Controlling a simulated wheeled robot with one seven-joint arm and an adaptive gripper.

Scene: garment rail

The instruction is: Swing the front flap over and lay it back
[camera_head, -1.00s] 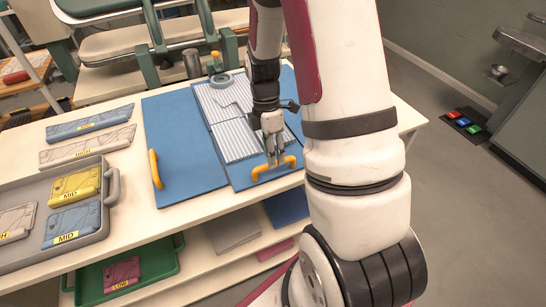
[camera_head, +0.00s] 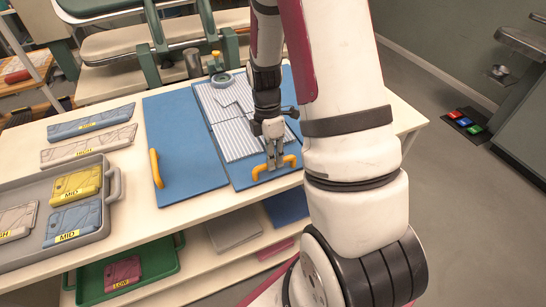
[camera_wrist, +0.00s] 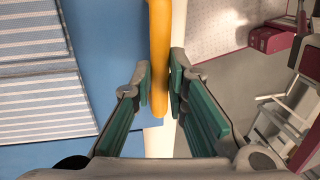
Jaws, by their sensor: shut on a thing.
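The folding board lies flat on the cream table as blue panels. The front flap (camera_head: 237,179) is the blue panel at the front right, with a yellow handle (camera_head: 259,173) at its front edge. A striped grey-white cloth (camera_head: 236,140) lies folded on the blue panels behind the handle. My gripper (camera_head: 274,166) points down and is shut on the yellow handle. In the wrist view the handle (camera_wrist: 159,60) runs between the two green finger pads, with the striped cloth (camera_wrist: 32,85) on the blue surface to the left. My arm hides the right part of the table.
A left blue panel (camera_head: 185,150) has its own yellow handle (camera_head: 156,168). A grey tray (camera_head: 98,232) with labelled folded garments stands at the left, with more garments (camera_head: 90,122) behind it. A green tray (camera_head: 91,291) sits on the lower shelf. Open floor lies to the right.

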